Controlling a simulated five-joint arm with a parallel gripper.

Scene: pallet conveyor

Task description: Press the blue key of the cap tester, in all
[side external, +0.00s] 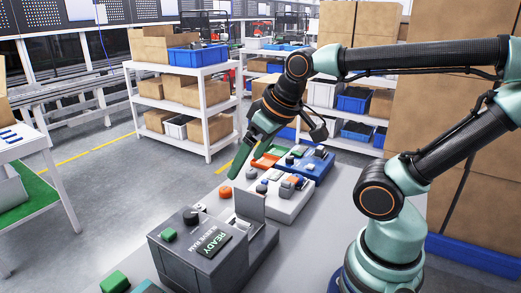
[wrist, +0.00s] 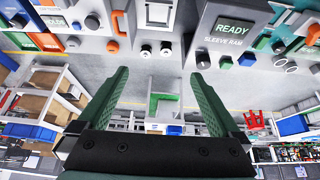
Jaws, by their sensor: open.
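Another blue piece (wrist: 248,60) lies at the front of the grey sleeve ram, whose screen (wrist: 234,28) reads READY. My gripper (wrist: 160,76) is open and empty, its two green fingers apart.
A blue machine (side external: 318,168) stands behind the white one. Shelves with boxes (side external: 190,105) stand beyond the bench. Open floor lies left of it.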

